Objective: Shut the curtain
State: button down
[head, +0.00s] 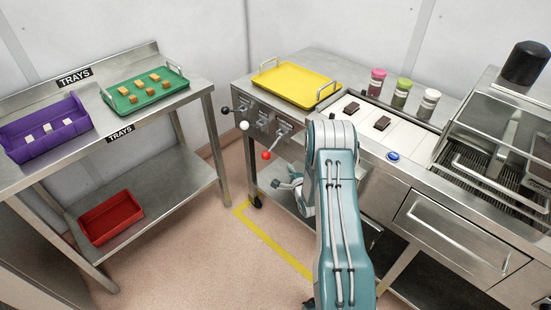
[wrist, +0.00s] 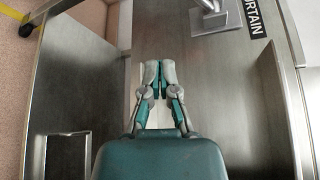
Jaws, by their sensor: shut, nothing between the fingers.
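In the wrist view a black label (wrist: 254,17) ending in "RTAIN" sits on the steel front panel, beside a metal lever mount (wrist: 212,18). The lever's far end is cut off by the frame edge. In the head view three levers stick out of the bench front, with a black knob (head: 225,110), a white knob (head: 244,126) and a red knob (head: 266,155). I cannot read their labels there. My gripper (wrist: 159,78) is shut and empty, in front of the panel, apart from the lever. In the head view my arm partly hides it.
A yellow tray (head: 296,86) lies on the bench, by a white belt (head: 360,117) with dark pieces. Several coloured jars and a blue button (head: 393,156) are to the right. A side table (head: 182,99) holds a green tray (head: 146,95) and a purple tray (head: 47,128). Floor between is open.

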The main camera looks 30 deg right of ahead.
aim_at(273, 146)
jog(key=w+a, duration=0.2)
jog(key=w, duration=0.7)
jog(key=shift+a+f, duration=0.15)
dwell(0.4)
jog(key=shift+w, duration=0.1)
jog(key=shift+a+r+m+g+y, duration=0.1)
jog(key=shift+r+m+g+y, duration=0.15)
jog(key=shift+m+g+y, duration=0.35)
